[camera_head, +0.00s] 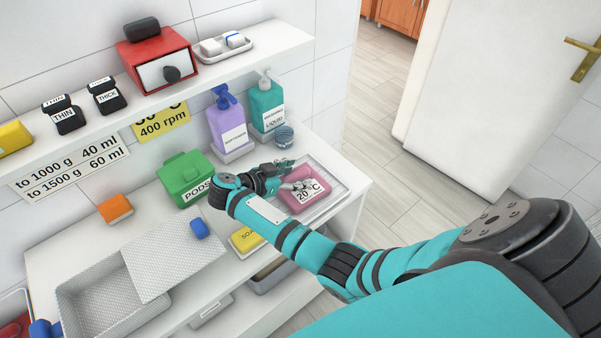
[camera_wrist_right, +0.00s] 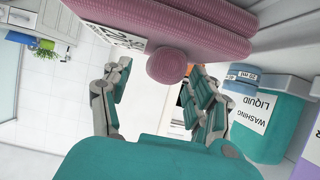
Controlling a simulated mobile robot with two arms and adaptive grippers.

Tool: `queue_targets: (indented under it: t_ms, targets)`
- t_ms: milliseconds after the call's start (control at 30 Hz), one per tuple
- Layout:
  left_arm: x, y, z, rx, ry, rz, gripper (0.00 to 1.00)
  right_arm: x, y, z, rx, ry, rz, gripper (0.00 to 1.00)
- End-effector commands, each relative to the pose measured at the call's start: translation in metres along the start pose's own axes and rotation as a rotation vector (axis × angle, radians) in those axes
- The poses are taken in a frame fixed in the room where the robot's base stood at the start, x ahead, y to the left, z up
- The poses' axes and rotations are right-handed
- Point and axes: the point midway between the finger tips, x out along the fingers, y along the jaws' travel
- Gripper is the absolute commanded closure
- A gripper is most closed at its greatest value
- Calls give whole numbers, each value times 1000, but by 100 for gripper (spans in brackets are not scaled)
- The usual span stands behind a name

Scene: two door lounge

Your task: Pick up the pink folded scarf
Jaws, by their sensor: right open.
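The pink folded scarf (camera_head: 312,203) lies in a shallow white tray (camera_head: 340,190) at the right end of the counter, with a "20°C" tag on it. In the right wrist view its ribbed pink folds (camera_wrist_right: 200,22) fill the top, and a rounded pink end (camera_wrist_right: 167,66) shows between the fingertips. My right gripper (camera_head: 282,178) is at the left edge of the scarf; in the wrist view the gripper (camera_wrist_right: 157,78) has its fingers apart, one each side of that end. Whether they touch it I cannot tell. My left gripper is out of view.
Behind the gripper stand a teal bottle (camera_head: 266,103), a purple bottle (camera_head: 228,125) and a small blue jar (camera_head: 284,136). A green pods box (camera_head: 184,176) stands left and a yellow soap block (camera_head: 244,239) lies under my arm. A shelf (camera_head: 220,72) overhangs the counter.

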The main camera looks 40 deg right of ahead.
Motion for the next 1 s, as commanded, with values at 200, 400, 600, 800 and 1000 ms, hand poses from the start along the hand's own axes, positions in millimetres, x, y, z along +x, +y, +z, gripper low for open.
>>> queue_targets:
  t_ms: [200, 400, 600, 800, 1000]
  targets:
    - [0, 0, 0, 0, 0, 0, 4, 0, 0, 0, 0, 0, 0, 64]
    - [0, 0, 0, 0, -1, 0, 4, 0, 0, 0, 0, 0, 0, 90]
    - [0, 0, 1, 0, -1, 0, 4, 0, 0, 0, 1, 1, -1, 100]
    - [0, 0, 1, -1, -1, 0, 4, -3, -1, -6, 3, 0, -2, 100]
    - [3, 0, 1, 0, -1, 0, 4, -18, -1, -36, 7, -1, -3, 100]
